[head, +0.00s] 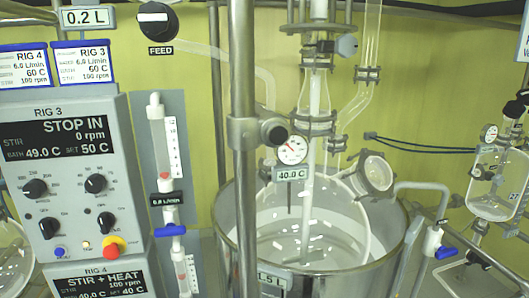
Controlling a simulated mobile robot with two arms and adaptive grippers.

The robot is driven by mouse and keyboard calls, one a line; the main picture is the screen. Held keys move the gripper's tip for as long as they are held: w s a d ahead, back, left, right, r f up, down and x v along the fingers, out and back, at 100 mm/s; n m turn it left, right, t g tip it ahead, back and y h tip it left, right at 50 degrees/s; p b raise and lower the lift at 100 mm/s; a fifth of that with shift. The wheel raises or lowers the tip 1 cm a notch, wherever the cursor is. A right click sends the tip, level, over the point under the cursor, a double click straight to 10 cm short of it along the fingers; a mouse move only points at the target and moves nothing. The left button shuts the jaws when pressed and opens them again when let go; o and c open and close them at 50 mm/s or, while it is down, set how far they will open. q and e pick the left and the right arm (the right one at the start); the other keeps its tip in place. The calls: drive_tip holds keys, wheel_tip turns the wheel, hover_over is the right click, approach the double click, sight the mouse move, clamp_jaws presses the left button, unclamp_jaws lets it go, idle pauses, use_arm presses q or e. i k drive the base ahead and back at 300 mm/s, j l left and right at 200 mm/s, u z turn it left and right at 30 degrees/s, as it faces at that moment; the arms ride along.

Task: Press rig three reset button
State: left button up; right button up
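The RIG 3 control panel (72,185) is a grey box at the left of the head view. Its display (68,137) reads STOP IN, 0 rpm, bath 49.0 C and set 50 C. Several black knobs sit below the display. The small labels there are too blurred to read, so I cannot confirm which is marked reset. Neither gripper is in view.
The RIG 4 panel (100,281) sits directly below. To the right stand a flow meter (165,150) with a blue valve, a vertical steel post (243,140) and a glass reactor (320,215) in a steel bath. Blue-framed cards (84,64) stand on top.

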sight(58, 251)
drive_tip(key=u, duration=1.35)
